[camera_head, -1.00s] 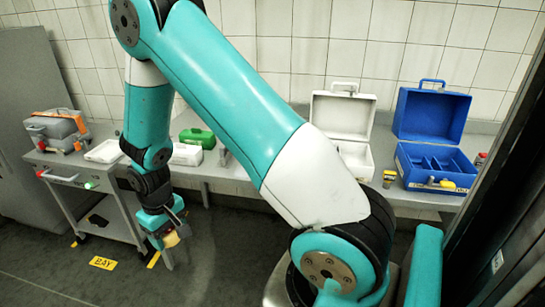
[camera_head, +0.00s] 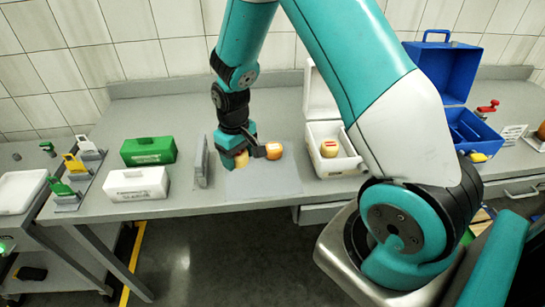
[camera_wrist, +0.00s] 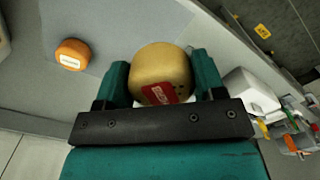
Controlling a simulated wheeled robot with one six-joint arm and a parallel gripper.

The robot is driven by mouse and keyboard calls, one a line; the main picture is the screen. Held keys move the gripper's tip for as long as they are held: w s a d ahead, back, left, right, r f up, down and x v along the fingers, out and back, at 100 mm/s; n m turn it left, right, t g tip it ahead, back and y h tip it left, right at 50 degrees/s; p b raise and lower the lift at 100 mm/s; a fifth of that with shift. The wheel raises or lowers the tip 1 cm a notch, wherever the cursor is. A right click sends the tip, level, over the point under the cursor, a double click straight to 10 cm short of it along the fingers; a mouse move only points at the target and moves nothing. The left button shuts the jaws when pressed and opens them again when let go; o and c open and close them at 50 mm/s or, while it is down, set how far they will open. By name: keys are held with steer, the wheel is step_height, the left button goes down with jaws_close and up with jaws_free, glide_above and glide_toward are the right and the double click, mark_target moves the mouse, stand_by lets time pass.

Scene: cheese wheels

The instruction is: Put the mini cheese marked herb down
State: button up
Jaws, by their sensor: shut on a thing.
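My gripper (camera_head: 238,157) is shut on a small yellow mini cheese (camera_head: 241,160). In the wrist view the cheese (camera_wrist: 158,66) sits between the two teal fingers (camera_wrist: 160,78) and bears a red label that I cannot read clearly. In the head view the gripper hangs over the left part of a flat grey mat (camera_head: 266,186) on the bench. I cannot tell whether the cheese touches the mat. An orange mini cheese (camera_head: 273,150) with a pale label stands on the mat to the right of the gripper; it also shows in the wrist view (camera_wrist: 72,54).
A grey upright plate (camera_head: 201,163) stands just left of the mat. Green (camera_head: 149,150) and white (camera_head: 137,184) boxes stand further left. An open white case (camera_head: 345,160) at right holds another cheese (camera_head: 329,149). A blue case (camera_head: 440,75) stands beyond. The front of the mat is clear.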

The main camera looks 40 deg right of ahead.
mark_target(264, 180)
steer(key=d+n+b, duration=0.1)
steer(key=w+d+r+n+b, duration=0.1)
steer(key=n+b, duration=0.1)
steer(key=n, duration=0.1)
steer(key=shift+w+d+r+b, duration=0.25)
steer(key=shift+d+b, duration=0.1)
steer(key=shift+d, duration=0.05)
steer(key=s+d+r+n+b, duration=0.2)
steer(key=d+r+n+b, duration=0.35)
steer(key=n, duration=0.25)
steer(key=f, duration=0.6)
steer(key=f+p, duration=0.1)
steer(key=f, duration=0.5)
steer(key=f+p, duration=0.1)
steer(key=f, duration=0.6)
steer(key=shift+a, duration=0.25)
steer(key=shift+f, duration=0.1)
steer(key=shift+f, duration=0.15)
steer(key=o, duration=1)
steer(key=shift+r, duration=0.2)
